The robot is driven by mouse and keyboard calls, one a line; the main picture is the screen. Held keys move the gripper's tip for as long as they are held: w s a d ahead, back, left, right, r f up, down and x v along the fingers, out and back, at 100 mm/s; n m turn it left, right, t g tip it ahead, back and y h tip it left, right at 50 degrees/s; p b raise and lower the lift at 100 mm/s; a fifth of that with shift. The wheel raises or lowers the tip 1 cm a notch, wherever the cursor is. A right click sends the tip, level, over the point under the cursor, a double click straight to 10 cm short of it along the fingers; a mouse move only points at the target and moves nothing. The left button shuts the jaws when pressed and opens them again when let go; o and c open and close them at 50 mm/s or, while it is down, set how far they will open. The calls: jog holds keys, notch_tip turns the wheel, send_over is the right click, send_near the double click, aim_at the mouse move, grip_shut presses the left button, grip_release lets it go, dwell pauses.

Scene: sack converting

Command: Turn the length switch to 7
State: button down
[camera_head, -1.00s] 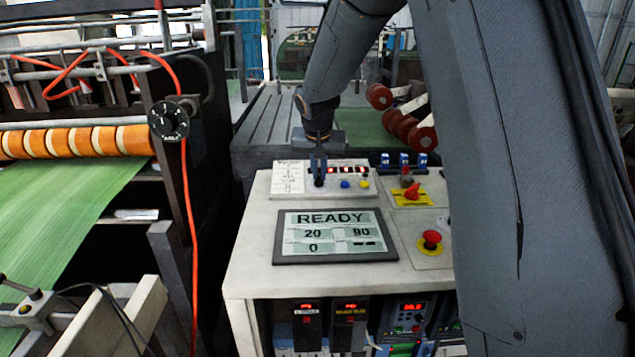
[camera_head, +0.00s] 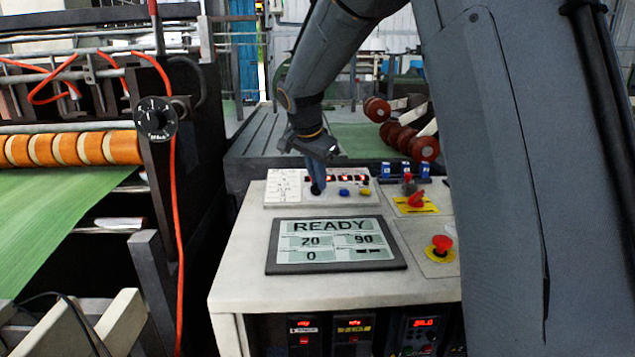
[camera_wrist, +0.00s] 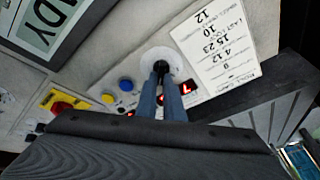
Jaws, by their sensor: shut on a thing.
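The length switch (camera_wrist: 163,54) is a dark knob on a round pale plate, seen in the wrist view beside a red digit display. My gripper (camera_wrist: 160,76) is shut on this knob, one finger on each side. In the head view, my gripper (camera_head: 317,190) reaches down to the control panel (camera_head: 275,200), and its fingers hide most of the knob. The pointer and its number cannot be made out. A printed card (camera_wrist: 212,45) with rows of numbers lies beside the switch.
Blue (camera_head: 344,192) and yellow (camera_head: 365,191) buttons sit close to the right of my gripper. A READY screen (camera_head: 335,267) lies in front. A red rotary switch (camera_head: 415,200) and a red mushroom button (camera_head: 442,243) are further right. A dark dial (camera_head: 155,118) is on the left machine.

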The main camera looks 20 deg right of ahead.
dwell(0.4)
jog(key=c, duration=1.9)
grip_release()
jog(key=shift+o, duration=0.2)
jog(key=b+v, duration=0.1)
jog(key=v, duration=0.6)
jog(key=shift+a+r, duration=0.15)
jog(key=shift+r, duration=0.2)
jog(key=shift+s, duration=0.1)
